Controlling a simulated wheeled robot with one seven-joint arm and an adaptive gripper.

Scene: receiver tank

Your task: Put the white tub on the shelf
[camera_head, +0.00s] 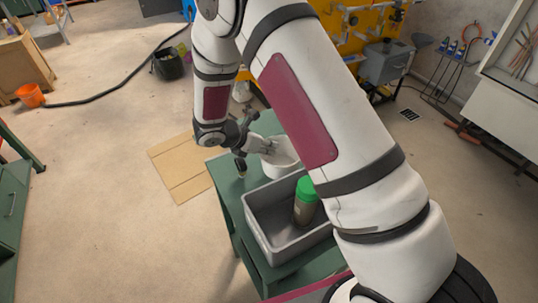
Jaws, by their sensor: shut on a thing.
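The white tub (284,170) is on or just above the green table (228,192), partly hidden behind my arm. I cannot tell whether its base touches the table. My gripper (266,148) is at the tub's upper left rim and is shut on it. I cannot make out a shelf for certain; a small rack (48,25) stands at the far upper left.
A grey bin (262,233) on the table, in front of the tub, holds a green-lidded jar (305,200). A small dark item (240,166) stands left of the tub. Flat cardboard (180,167) lies on the floor. A black hose (112,96) crosses the floor.

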